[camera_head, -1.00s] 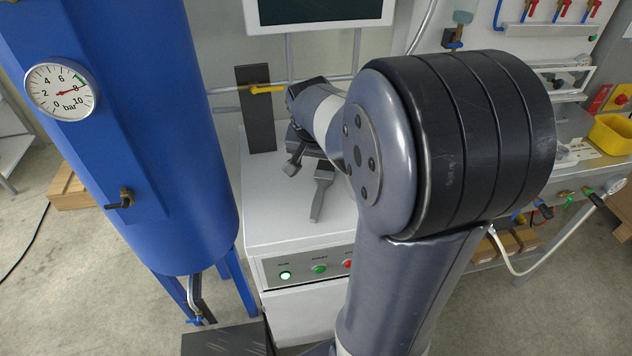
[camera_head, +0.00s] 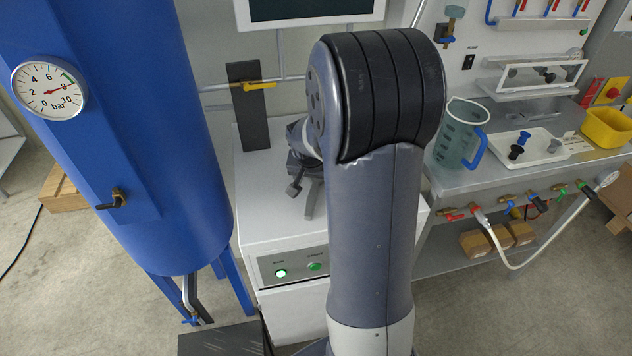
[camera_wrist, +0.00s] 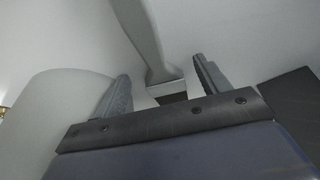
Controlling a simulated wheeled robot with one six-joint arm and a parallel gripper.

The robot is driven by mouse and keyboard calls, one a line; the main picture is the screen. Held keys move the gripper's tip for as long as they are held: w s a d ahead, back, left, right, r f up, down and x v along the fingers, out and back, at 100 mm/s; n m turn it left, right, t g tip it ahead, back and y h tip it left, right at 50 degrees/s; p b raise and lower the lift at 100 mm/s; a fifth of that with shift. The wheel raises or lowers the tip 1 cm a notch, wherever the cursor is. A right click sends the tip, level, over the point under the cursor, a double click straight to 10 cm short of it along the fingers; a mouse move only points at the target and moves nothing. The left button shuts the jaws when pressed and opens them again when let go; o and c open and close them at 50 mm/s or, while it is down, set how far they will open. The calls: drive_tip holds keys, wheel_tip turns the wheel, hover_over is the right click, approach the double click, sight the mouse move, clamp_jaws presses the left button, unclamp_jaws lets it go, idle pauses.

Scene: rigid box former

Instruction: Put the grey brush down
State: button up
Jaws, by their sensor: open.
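The grey brush (camera_head: 314,199) lies on the white top of the cabinet (camera_head: 262,205), its handle toward the front edge; my arm hides part of it in the head view. In the wrist view the brush (camera_wrist: 143,38) shows its handle running up and its wider end with a dark part low between the fingers. My gripper (camera_wrist: 163,84) is open, its two fingers apart on either side of the brush's wide end, with gaps visible. In the head view only part of my gripper (camera_head: 295,187) shows, close beside the brush.
A blue tank (camera_head: 150,170) with a gauge stands left of the cabinet. A dark upright plate (camera_head: 250,110) with a yellow handle stands at the back of the cabinet top. On the right, a bench holds a jug (camera_head: 458,135), a white tray (camera_head: 527,158) and a yellow bin (camera_head: 607,128).

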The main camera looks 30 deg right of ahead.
drive_tip(key=shift+c, duration=0.3)
drive_tip(key=c, duration=1.1)
drive_tip(key=shift+r, duration=0.25)
